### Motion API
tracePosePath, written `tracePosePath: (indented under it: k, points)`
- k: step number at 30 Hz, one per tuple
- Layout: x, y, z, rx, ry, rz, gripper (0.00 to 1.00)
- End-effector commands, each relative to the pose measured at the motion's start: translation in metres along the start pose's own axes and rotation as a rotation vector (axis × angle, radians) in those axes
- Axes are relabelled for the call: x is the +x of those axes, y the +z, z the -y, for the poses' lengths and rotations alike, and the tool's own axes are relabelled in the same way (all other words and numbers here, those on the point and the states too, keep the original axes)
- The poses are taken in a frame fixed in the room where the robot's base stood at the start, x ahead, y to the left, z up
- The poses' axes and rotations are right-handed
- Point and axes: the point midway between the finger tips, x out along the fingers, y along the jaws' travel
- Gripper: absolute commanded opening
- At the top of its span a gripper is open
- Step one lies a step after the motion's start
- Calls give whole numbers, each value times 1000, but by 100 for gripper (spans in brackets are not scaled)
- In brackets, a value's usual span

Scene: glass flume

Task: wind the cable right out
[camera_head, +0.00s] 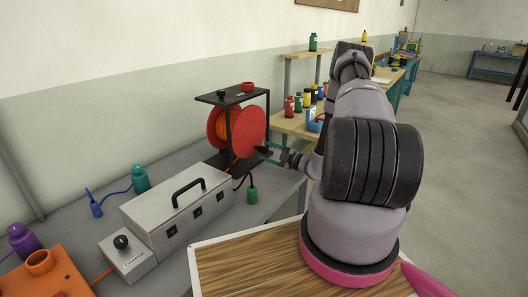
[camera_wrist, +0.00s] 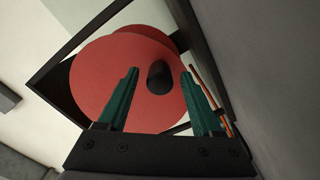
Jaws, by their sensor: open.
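A red cable reel (camera_head: 246,130) hangs in a black frame (camera_head: 222,97) on the grey bench, with orange cable (camera_head: 222,126) wound between its discs. In the wrist view the reel's red disc (camera_wrist: 110,75) faces me, and a black crank knob (camera_wrist: 160,75) sticks out of it. My gripper (camera_wrist: 160,85) is open, with its green fingers on either side of the knob in that view. Whether they touch it I cannot tell. In the head view my gripper (camera_head: 270,152) is at the lower right side of the reel.
A metal box with a black handle (camera_head: 188,188) stands in front of the reel. A green plug (camera_head: 252,194) on a black lead lies to its right. A teal bottle (camera_head: 140,179) and a blue plug (camera_head: 95,205) are at left. A shelf with several bottles (camera_head: 290,106) is behind.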

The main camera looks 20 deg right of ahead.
Motion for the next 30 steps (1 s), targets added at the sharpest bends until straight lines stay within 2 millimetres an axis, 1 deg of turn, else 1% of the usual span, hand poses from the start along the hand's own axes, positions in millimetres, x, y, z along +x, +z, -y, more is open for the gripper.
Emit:
tracePosePath:
  k: [1, 6, 9, 12, 17, 24, 26, 27, 29, 30]
  points:
    - [-12, 1, 0, 2, 1, 4, 67]
    - [-48, 2, -1, 1, 2, 5, 67]
    - [-65, 1, 0, 2, 1, 4, 67]
    - [-77, 1, 0, 0, 1, 4, 67]
    - [-86, 1, 0, 1, 0, 2, 67]
    - [-87, 0, 0, 0, 0, 2, 67]
    - [-86, 0, 0, -3, 0, 1, 44]
    - [-87, 1, 0, -14, 0, 1, 28]
    - [-87, 1, -1, -53, 0, 1, 6]
    - [-87, 2, -2, -98, 0, 0, 0]
